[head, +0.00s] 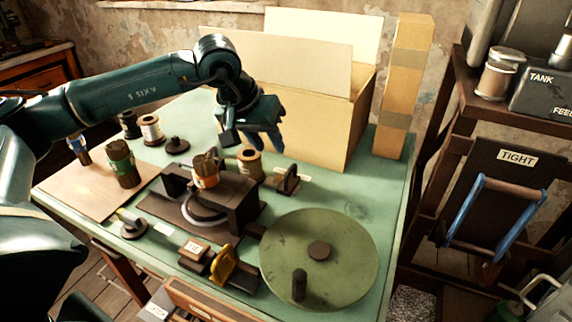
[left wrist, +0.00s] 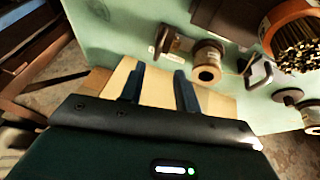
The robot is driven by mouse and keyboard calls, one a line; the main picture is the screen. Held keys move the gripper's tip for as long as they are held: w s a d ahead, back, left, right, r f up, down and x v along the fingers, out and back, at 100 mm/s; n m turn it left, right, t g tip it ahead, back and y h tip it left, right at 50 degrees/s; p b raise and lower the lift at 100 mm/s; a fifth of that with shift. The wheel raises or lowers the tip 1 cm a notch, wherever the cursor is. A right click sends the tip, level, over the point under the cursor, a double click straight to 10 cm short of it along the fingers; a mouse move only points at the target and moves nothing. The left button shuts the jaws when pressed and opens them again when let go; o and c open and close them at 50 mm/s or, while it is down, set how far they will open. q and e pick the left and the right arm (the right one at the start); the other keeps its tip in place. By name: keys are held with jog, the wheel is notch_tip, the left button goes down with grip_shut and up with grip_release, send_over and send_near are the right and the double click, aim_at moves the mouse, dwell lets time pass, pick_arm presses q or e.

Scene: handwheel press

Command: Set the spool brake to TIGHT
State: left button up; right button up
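A dark panel with a white TIGHT label (head: 517,158) hangs on the wooden rack at the right of the head view. A blue-sided frame handle (head: 485,215) hangs in front of it, its lower bar tilted outward. I cannot tell whether this is the spool brake or what its setting is. My left gripper (head: 263,142) is above the table before the cardboard box, far left of the handle. In the left wrist view its two fingers (left wrist: 160,85) are apart, with nothing held between them. My right gripper is not in view.
The green table (head: 345,197) carries a handwheel press (head: 225,200) with a large green wheel (head: 335,265), thread spools (head: 249,164) and pots. An open cardboard box (head: 320,125) and a tall carton (head: 403,85) stand at the back. The wooden rack (head: 470,100) is beyond the table's right edge.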

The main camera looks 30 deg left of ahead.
aim_at(287, 172)
pick_arm(q)
jog(key=x, duration=0.9)
jog(key=shift+w+d+f, duration=0.1)
jog(key=shift+w+f, duration=0.1)
jog(key=shift+c, duration=0.3)
grip_shut()
